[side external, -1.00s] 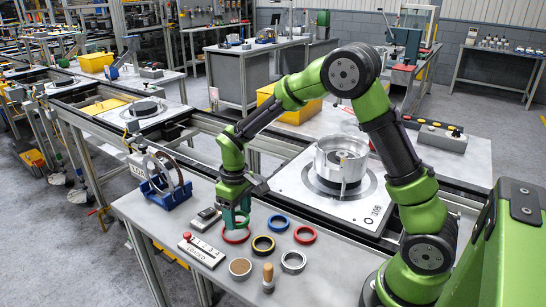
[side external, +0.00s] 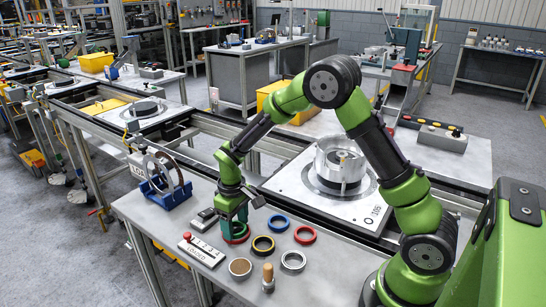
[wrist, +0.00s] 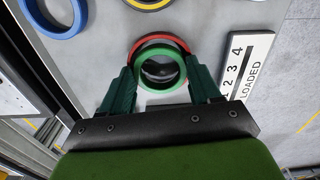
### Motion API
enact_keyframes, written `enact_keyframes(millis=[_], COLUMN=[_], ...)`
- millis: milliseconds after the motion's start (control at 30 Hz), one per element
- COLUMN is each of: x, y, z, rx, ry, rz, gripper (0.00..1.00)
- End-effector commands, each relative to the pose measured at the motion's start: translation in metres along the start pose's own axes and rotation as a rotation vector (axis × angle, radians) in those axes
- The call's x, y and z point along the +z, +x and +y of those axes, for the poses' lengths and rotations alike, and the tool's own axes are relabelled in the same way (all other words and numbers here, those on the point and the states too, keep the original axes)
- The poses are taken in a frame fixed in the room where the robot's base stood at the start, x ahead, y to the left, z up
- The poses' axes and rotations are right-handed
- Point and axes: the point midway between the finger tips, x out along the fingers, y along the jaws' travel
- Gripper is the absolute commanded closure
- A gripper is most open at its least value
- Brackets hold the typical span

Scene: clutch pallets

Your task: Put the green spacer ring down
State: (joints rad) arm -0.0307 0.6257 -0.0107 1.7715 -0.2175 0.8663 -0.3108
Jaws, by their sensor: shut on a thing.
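My gripper (side external: 235,227) is shut on the green spacer ring; its dark green fingers (wrist: 161,84) are on either side of the ring. The green ring (wrist: 161,87) shows clearly in the wrist view, its hole facing the camera. In the side view it is mostly hidden by the fingers. A red ring (wrist: 160,38) lies on the bench right under it, its far rim showing beyond the green ring; it also shows at the fingertips in the side view (side external: 238,240). I cannot tell whether the green ring touches the red one.
Blue (side external: 278,217), black-yellow (side external: 263,252), red (side external: 305,242) and silver (side external: 293,268) rings lie on the bench to the right. A numbered LOADED board (side external: 201,250) lies at the front left. A wooden-handled tool (side external: 268,278) stands near the front edge. A blue stand (side external: 166,198) is at the left.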

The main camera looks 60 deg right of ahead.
Motion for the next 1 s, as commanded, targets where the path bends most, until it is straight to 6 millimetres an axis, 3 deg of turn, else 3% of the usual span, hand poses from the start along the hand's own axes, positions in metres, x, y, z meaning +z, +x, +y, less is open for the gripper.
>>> enact_keyframes(millis=[167,200,367,1000], x=[0.0006,0.0008,0.0011,0.0024], y=[0.009,0.0091,0.0093,0.0069], z=[-0.0003,-0.0004,0.0,0.0057], rx=[0.0,0.0,0.0,0.008], ry=[-0.003,-0.003,-0.004,-0.004], rz=[-0.003,-0.003,-0.004,-0.006], gripper=[0.71,0.35,0.12,0.12])
